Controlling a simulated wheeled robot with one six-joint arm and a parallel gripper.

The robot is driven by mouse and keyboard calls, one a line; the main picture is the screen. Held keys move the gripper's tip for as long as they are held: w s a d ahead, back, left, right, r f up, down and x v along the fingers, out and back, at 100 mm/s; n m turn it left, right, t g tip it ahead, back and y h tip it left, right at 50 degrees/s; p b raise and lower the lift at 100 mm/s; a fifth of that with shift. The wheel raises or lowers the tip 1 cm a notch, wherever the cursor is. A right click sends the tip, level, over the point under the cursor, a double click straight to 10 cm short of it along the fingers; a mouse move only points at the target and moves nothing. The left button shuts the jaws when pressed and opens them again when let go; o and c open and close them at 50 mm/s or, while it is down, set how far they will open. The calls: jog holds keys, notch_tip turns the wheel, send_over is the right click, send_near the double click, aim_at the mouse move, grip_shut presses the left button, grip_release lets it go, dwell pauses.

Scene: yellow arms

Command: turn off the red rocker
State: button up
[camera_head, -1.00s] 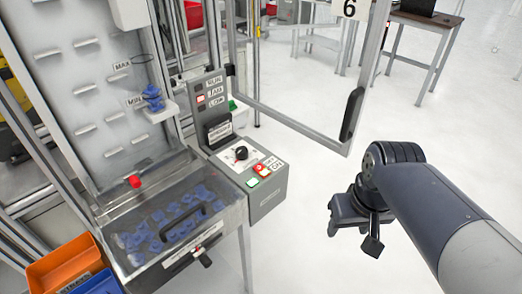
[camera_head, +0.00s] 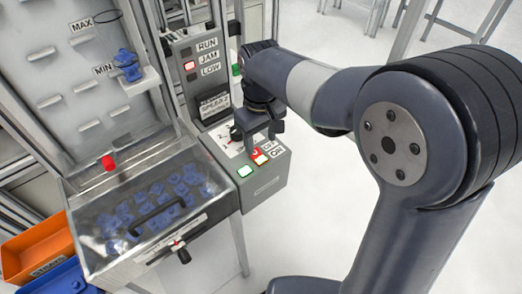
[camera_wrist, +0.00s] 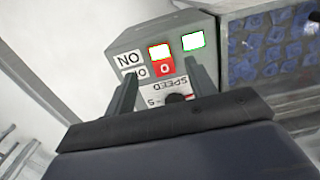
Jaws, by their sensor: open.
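The red rocker (camera_head: 256,153) is on the sloped top of the grey control box, beside OFF and ON labels. In the wrist view the rocker (camera_wrist: 164,67) has a red half marked O and a brightly lit half. My gripper (camera_head: 258,136) is open above the box, close to the rocker. In the wrist view my gripper's fingers (camera_wrist: 160,73) stand apart on either side of the rocker's line, with nothing between them. I cannot tell whether a finger touches the panel.
A lit green-edged button (camera_head: 245,171) is beside the rocker. The speed knob (camera_wrist: 178,97) is near the fingers. A lamp panel (camera_head: 196,62) rises behind, its JAM lamp lit. A clear-lidded bin (camera_head: 125,250) of blue parts stands left.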

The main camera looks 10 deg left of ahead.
aim_at(261, 159)
notch_tip(261, 159, down, 6)
jog(key=shift+r, duration=0.1)
jog(key=shift+c, duration=0.4)
